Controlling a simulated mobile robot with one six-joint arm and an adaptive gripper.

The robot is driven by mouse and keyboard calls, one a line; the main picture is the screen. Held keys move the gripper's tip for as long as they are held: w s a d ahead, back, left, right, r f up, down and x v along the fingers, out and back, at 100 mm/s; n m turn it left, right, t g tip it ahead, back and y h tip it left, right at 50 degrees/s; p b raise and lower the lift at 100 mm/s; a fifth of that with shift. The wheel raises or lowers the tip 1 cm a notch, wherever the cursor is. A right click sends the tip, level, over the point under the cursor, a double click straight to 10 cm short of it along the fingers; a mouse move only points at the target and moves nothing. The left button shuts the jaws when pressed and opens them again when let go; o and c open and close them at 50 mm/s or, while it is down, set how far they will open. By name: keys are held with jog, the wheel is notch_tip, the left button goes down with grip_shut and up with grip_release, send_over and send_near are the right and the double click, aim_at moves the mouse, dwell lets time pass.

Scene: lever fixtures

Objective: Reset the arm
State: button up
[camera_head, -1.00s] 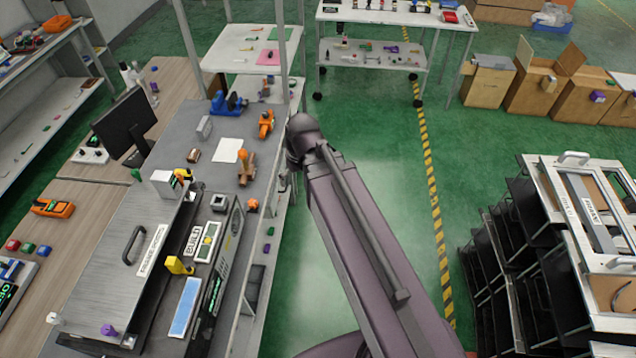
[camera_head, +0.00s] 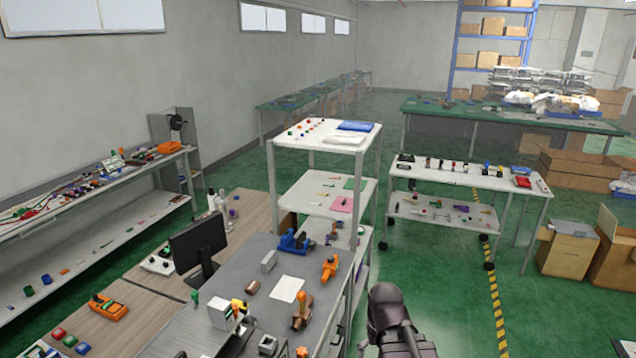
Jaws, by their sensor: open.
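Part of my arm (camera_head: 392,322) shows at the bottom of the head view, right of centre. It is a dark, rounded joint with a link running down out of the frame. It appears over the green floor, to the right of the workbench. My gripper is not in view, so I cannot see its fingers or anything in them.
A grey workbench (camera_head: 240,272) with lever fixtures, including an orange-knobbed one (camera_head: 301,312) and a blue one (camera_head: 294,241), stands left of my arm. A white shelf rack (camera_head: 325,135) and a white table (camera_head: 470,178) stand beyond. Green floor (camera_head: 440,290) is clear to the right.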

notch_tip(320, 180, down, 15)
jog(key=b, duration=1.3)
jog(key=shift+r, duration=0.2)
